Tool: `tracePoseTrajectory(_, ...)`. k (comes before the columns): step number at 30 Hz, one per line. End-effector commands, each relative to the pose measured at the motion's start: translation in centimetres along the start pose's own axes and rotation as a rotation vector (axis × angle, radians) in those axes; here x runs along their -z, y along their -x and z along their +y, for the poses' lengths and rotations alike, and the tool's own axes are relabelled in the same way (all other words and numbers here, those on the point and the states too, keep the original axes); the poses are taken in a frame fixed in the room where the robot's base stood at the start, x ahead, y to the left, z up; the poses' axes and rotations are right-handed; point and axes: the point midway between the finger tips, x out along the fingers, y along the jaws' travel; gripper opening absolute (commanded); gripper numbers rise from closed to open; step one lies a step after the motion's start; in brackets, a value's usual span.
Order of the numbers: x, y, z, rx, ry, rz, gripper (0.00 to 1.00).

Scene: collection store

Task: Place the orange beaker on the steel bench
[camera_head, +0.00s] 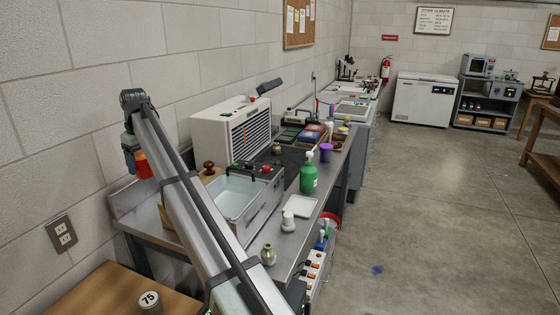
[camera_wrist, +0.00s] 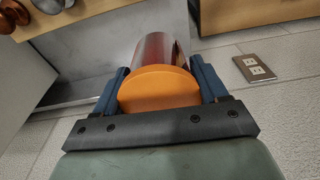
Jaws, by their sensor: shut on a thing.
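The orange beaker (camera_head: 144,167) is held up at the left in the head view, above the left end of the steel bench (camera_head: 134,218) and near the wall. My gripper (camera_head: 131,153) is shut on it. In the wrist view the beaker's orange round end (camera_wrist: 158,92) faces the camera, and its shiny reddish side (camera_wrist: 153,48) extends away. The blue fingers of my gripper (camera_wrist: 159,78) lie on both sides of it. A gap shows between the beaker and the bench top. My arm covers part of the bench in the head view.
A steel water bath (camera_head: 268,200), green pump bottle (camera_head: 308,177), white tray (camera_head: 300,206), olive vase (camera_head: 268,254) and purple cup (camera_head: 326,152) stand on the bench. A white vented machine (camera_head: 215,132) stands behind. A wooden table (camera_head: 105,295) is at lower left. The bench's left end looks partly bare.

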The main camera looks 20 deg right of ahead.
Motion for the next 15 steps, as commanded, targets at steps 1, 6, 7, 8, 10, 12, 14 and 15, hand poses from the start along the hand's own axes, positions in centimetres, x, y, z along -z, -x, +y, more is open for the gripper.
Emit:
tracePoseTrajectory(1,-0.1,0.0,-0.1,-0.002,-0.015,0.001,0.40)
tracePoseTrajectory(6,0.0,0.0,0.0,-0.005,-0.038,0.001,0.40)
tracePoseTrajectory(7,0.0,-0.1,0.0,-0.005,-0.038,0.001,0.40)
tracePoseTrajectory(8,-0.1,-0.2,0.0,-0.005,-0.038,0.001,0.40)
tracePoseTrajectory(10,-0.1,-0.7,-0.1,-0.005,-0.038,0.000,0.40)
tracePoseTrajectory(12,-0.3,-1.6,-0.1,-0.005,-0.038,0.000,0.40)
tracePoseTrajectory(14,-0.5,-2.7,-0.1,-0.004,-0.037,-0.001,0.40)
tracePoseTrajectory(15,-0.6,-3.6,-0.1,-0.004,-0.037,-0.002,0.40)
